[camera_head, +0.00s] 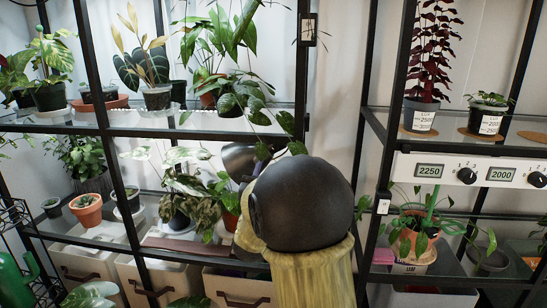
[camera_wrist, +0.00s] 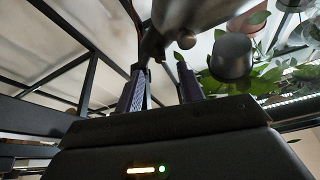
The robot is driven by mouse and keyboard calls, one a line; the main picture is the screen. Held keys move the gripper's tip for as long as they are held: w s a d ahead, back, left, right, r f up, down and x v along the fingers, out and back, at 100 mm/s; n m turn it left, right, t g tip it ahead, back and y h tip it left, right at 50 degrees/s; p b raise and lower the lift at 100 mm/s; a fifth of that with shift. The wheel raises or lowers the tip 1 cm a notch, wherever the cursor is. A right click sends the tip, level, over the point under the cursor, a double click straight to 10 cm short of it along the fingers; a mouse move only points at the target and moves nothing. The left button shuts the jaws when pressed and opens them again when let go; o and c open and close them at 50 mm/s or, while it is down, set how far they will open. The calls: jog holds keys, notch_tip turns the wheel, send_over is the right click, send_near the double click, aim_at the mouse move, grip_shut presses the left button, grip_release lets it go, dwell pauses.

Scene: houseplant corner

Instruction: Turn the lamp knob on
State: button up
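A white control panel (camera_head: 408,165) is fixed to the right-hand rack in the head view. It has two lit displays, reading 2250 and 2000, each with a black round knob beside it, the left knob (camera_head: 467,175) and the right knob (camera_head: 538,179). I cannot tell which of them is the lamp knob. My gripper (camera_wrist: 160,85) shows in the wrist view with its two dark fingers apart. A grey metallic rounded part (camera_wrist: 187,41) shows beyond the fingertips; I cannot tell what it is or whether it is touched.
Black-framed racks with glass shelves carry many potted plants, including a terracotta pot (camera_head: 86,210) at left and a dark-red plant (camera_head: 430,45) at upper right. Drawers (camera_head: 237,288) sit below. In the wrist view, a grey pot (camera_wrist: 231,57) and leaves are close on the right.

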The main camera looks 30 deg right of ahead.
aim_at(274, 151)
jog(key=shift+b+x, duration=0.45)
jog(key=shift+x, duration=2.25)
grip_shut()
